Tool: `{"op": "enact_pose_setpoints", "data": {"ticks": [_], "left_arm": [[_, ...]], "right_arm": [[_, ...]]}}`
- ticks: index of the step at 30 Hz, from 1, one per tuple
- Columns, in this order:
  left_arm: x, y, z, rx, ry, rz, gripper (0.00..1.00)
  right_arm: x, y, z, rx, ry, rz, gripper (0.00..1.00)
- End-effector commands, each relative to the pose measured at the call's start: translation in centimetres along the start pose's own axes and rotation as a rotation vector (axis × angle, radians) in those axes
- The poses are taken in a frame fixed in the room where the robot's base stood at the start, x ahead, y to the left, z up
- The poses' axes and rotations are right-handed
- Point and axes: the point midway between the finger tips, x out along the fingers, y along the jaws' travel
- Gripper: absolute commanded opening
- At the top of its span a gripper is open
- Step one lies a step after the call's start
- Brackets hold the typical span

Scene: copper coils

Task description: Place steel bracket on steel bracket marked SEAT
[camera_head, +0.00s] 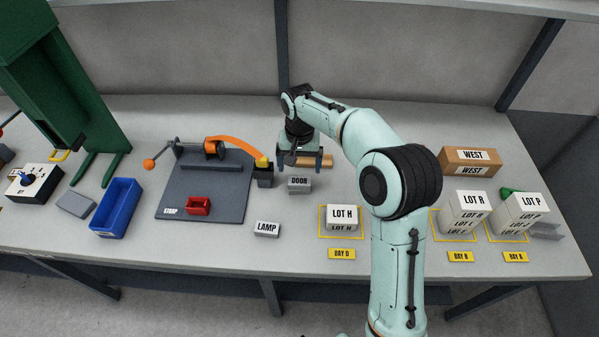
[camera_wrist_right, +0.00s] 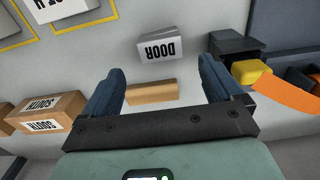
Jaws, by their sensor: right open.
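A grey block marked DOOR (camera_head: 299,185) sits on the bench just in front of my right gripper; it also shows in the right wrist view (camera_wrist_right: 160,47). A similar grey block marked LAMP (camera_head: 266,230) sits nearer the front edge. No bracket marked SEAT can be read in either view. My right gripper (camera_head: 304,165) is open, pointing down behind the DOOR block. In the right wrist view its fingers (camera_wrist_right: 162,78) stand apart, with a tan block (camera_wrist_right: 152,92) visible between them and not visibly clamped. My left gripper is not in view.
An orange-armed fixture on a dark plate (camera_head: 230,204) stands left of my gripper. A blue bin (camera_head: 116,208) is farther left. LOT H (camera_head: 341,213), LOT R (camera_head: 472,200) and LOT P (camera_head: 530,203) boxes, and WEST boxes (camera_head: 470,155), stand right. A SOUTH box (camera_wrist_right: 42,122) shows in the wrist view.

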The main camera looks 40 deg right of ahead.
Motion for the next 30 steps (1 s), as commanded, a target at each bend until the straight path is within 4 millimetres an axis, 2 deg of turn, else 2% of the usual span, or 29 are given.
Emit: {"op": "enact_pose_setpoints", "data": {"ticks": [1, 3, 9, 14, 30], "left_arm": [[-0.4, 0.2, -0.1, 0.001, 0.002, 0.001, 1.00], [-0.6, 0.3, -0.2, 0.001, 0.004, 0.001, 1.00], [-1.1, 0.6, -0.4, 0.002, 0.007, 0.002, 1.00], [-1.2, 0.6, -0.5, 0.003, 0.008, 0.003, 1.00], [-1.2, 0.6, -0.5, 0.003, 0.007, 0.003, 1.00]], "right_arm": [[-1.4, -0.1, -0.1, -0.001, 0.004, -0.003, 0.93], [-2.8, -0.1, -0.1, -0.001, 0.004, -0.003, 0.93], [-5.4, -0.1, -0.1, -0.001, 0.002, -0.001, 0.93], [-6.0, 0.0, 0.0, -0.001, -0.001, 0.001, 0.93], [-5.9, 0.0, 0.0, -0.001, -0.001, 0.001, 0.93]]}}
